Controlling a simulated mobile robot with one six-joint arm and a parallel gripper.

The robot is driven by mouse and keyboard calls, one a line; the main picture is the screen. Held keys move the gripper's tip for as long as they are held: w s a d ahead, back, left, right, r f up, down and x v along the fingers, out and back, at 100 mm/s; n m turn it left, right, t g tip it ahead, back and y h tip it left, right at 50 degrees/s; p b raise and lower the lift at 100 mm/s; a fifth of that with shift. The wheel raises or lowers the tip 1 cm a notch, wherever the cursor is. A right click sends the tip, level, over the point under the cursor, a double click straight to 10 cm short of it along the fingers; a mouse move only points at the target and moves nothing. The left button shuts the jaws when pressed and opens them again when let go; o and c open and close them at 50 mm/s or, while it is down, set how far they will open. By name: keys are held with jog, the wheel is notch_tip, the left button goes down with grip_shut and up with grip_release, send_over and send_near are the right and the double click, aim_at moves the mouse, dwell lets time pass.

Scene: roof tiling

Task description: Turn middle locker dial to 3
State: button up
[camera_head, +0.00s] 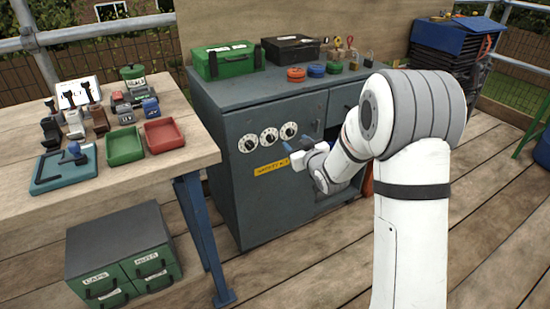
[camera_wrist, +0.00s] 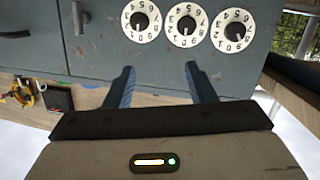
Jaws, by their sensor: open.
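Three white-ringed dials with black knobs sit in a row on the grey locker's door (camera_head: 235,195). The middle dial (camera_head: 269,137) is between the left dial (camera_head: 248,144) and the right dial (camera_head: 289,131). In the wrist view, where the numerals appear upside down, the middle dial (camera_wrist: 187,25) is at the top, beyond the fingertips. The knob's exact setting is too small to read surely. My gripper (camera_head: 289,153) is in front of the locker, below and right of the dials. Its blue fingers (camera_wrist: 163,76) are spread, with nothing between them and apart from the dials.
A yellow label (camera_head: 272,167) is below the dials. A green case (camera_head: 228,60), a black case (camera_head: 291,48) and colored round items (camera_head: 316,71) stand on the locker top. A wooden workbench (camera_head: 185,160) with trays is at left.

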aim_at(272, 140)
jog(key=w+a+f+y+b, duration=0.1)
jog(key=w+a, duration=0.1)
jog(key=w+a+f+n+y+b, duration=0.1)
jog(key=w+a+f, duration=0.1)
jog(key=w+a, duration=0.1)
jog(key=w+a+f+b, duration=0.1)
jog(key=w+a+f, duration=0.1)
jog(key=shift+w+a+t+y, duration=0.25)
jog(key=shift+a+t+y, duration=0.05)
jog(key=shift+a+y, duration=0.1)
jog(key=shift+d, duration=0.1)
jog(key=c, duration=1)
